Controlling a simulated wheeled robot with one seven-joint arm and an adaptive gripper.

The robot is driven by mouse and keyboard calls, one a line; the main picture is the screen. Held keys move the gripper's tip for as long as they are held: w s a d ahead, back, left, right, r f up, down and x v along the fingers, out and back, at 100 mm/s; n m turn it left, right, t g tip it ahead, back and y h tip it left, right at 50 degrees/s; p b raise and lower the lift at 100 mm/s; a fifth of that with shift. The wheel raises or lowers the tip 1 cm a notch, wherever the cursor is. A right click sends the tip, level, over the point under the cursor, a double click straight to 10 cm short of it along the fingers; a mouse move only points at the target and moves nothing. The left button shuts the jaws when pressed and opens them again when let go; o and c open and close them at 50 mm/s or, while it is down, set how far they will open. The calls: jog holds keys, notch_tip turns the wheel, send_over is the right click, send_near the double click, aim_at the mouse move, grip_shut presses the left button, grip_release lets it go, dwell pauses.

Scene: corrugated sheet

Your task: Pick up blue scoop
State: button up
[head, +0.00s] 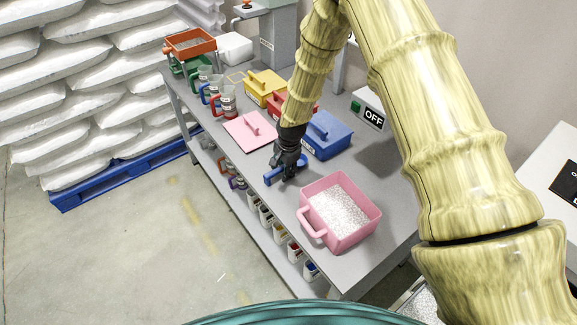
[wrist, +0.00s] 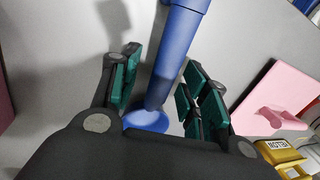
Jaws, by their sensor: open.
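The blue scoop (head: 275,174) lies on the grey table, between the pink lid and the pink bin. In the wrist view its blue handle (wrist: 178,50) runs down from the top edge between my fingers, with a round blue end (wrist: 146,121) near the palm. My gripper (head: 290,163) is low over the scoop, and it also shows in the wrist view (wrist: 165,85). Its green-padded fingers are open, one on each side of the handle, with gaps visible. Part of the scoop is hidden by the gripper in the head view.
A pink bin (head: 312,200) of white granules stands close in front at the right. A pink lid (head: 243,135) lies at the left. A blue lidded box (head: 333,138) and a yellow box (head: 262,83) stand behind. Measuring jugs (head: 229,104) line the left edge.

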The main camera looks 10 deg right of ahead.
grip_shut()
jog(key=shift+r, duration=0.1)
jog(key=shift+r+b, duration=1.75)
jog(key=shift+r, duration=3.2)
